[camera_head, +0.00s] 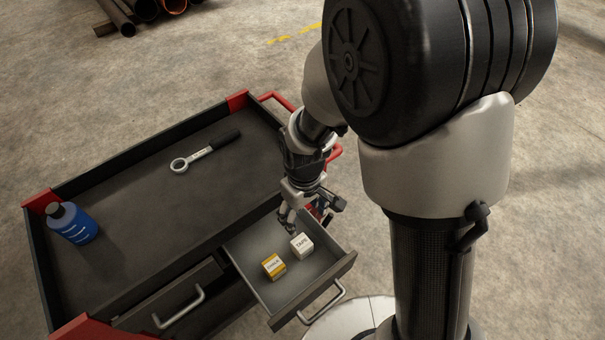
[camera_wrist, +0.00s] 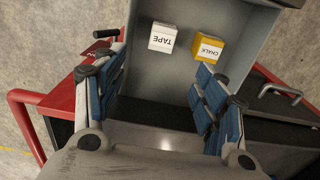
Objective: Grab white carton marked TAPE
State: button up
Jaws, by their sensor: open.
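The white carton marked TAPE (camera_head: 301,245) lies in the open drawer (camera_head: 262,282) of the tool cart. My gripper (camera_head: 310,217) is above the back part of the drawer, apart from both cartons. In the wrist view my gripper (camera_wrist: 163,85) is open with blue-padded fingers and nothing between them.
The black cart top (camera_head: 130,215) holds a wrench (camera_head: 205,150) and a blue bottle (camera_head: 73,223). Red handles and corners edge the cart. A closed drawer with a metal handle (camera_head: 180,308) is left of the open one. Pipes (camera_head: 140,12) lie on the floor behind.

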jog(key=b, duration=0.4)
send_over(302, 243)
jog(key=f, duration=1.2)
jog(key=shift+d, duration=0.25)
jog(key=shift+a+f+b, duration=0.15)
jog(key=shift+f+b, duration=0.55)
jog(key=shift+f, duration=0.75)
jog(key=shift+a+f+b, duration=0.1)
jog(key=shift+f+b, duration=0.55)
jog(key=shift+f, duration=0.8)
jog(key=shift+r, duration=0.1)
jog(key=c, duration=1.4)
